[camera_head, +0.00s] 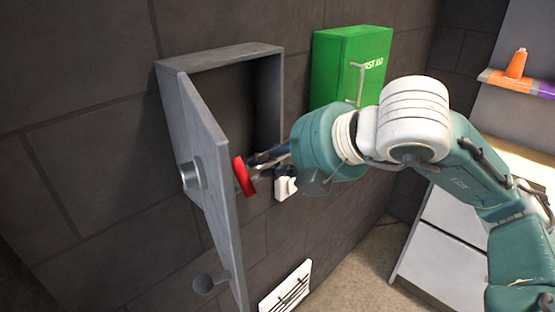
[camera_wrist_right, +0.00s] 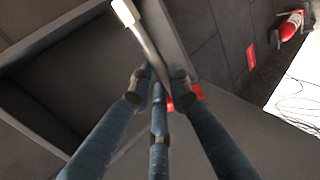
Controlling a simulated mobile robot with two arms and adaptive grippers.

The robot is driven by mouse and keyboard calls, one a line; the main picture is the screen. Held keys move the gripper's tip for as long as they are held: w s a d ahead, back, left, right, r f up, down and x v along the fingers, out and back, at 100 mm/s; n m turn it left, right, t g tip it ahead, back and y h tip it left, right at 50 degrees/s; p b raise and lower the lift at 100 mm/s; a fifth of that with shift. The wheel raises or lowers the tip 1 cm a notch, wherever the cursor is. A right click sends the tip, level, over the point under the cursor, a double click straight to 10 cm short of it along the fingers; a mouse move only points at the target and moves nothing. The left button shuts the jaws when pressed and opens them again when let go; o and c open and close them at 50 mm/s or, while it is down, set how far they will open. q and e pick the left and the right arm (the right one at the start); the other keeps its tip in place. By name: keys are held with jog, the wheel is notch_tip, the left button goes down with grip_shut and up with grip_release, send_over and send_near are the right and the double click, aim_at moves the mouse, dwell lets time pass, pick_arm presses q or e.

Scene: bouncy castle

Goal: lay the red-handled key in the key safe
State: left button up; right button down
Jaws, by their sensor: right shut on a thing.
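The key safe (camera_head: 222,52) is a grey metal box on the dark block wall, its door (camera_head: 205,135) swung open toward me. Its inside is dark and looks empty where I can see it. My right gripper (camera_head: 262,160) is in front of the lower part of the opening, near the door. It is shut on the red-handled key, whose red handle (camera_head: 244,177) shows beside the door. In the right wrist view the fingers (camera_wrist_right: 158,90) close around the key's metal shaft (camera_wrist_right: 146,40); the pale tip points up and the red handle (camera_wrist_right: 187,97) is partly hidden. My left gripper is out of view.
A green first aid cabinet (camera_head: 345,68) hangs right of the safe. A shelf (camera_head: 497,77) with an orange cone-like object is at the right. The wrist view shows a fire extinguisher (camera_wrist_right: 290,26).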

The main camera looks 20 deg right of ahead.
jog(key=shift+w+a+f+p, duration=0.15)
jog(key=shift+w+a+p, duration=0.5)
jog(key=shift+w, duration=0.95)
jog(key=shift+w+a+f+p, duration=0.1)
jog(key=shift+w+a+p, duration=0.5)
jog(key=shift+w, duration=0.95)
jog(key=shift+w+a+f+p, duration=0.15)
jog(key=shift+w+a+p, duration=0.5)
jog(key=shift+w, duration=0.95)
jog(key=shift+w+d+f+b, duration=0.1)
jog(key=shift+f+b, duration=0.5)
jog(key=shift+f, duration=0.2)
jog(key=shift+f+b, duration=0.8)
jog(key=shift+b, duration=0.25)
jog(key=c, duration=1.6)
grip_release()
jog(key=shift+o, duration=0.2)
